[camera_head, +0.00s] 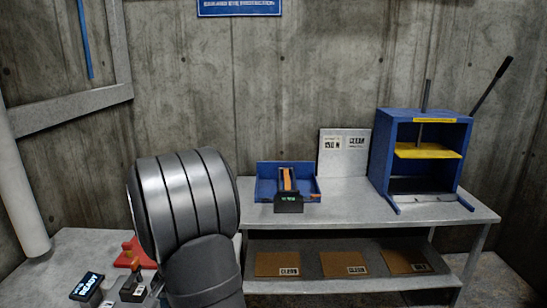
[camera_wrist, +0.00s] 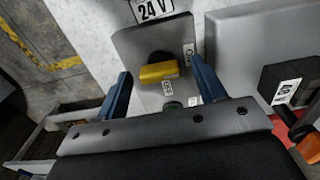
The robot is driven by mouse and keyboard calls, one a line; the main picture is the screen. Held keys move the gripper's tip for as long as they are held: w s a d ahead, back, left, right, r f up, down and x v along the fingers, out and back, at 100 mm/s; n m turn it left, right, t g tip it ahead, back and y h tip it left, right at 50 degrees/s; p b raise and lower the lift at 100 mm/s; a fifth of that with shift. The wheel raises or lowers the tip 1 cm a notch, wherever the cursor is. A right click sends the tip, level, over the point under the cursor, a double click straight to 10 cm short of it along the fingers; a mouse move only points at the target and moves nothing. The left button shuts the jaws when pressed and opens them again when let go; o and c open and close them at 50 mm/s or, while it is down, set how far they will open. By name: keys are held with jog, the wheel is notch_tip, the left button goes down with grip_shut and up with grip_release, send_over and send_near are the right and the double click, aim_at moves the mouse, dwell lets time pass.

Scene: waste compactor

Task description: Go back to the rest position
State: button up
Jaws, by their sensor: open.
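My gripper (camera_wrist: 160,90) shows in the wrist view with its two blue fingers spread apart and nothing between them. A "24 V" label (camera_wrist: 152,8) is above the panel. I cannot tell whether the fingers touch the panel. In the head view, a large grey link of my arm stands at centre left, and my gripper is hidden there.
The blue press (camera_head: 420,150) with a yellow plate and a lever stands on the right of the grey table (camera_head: 350,208). A blue tray (camera_head: 268,182) sits at its left. Several brown sheets lie on the lower shelf. A "READY" display (camera_head: 88,287) stands at lower left.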

jog(key=shift+m, duration=0.4)
notch_tip(320, 180, up, 17)
notch_tip(320, 180, down, 17)
jog(key=n, duration=0.9)
dwell(0.9)
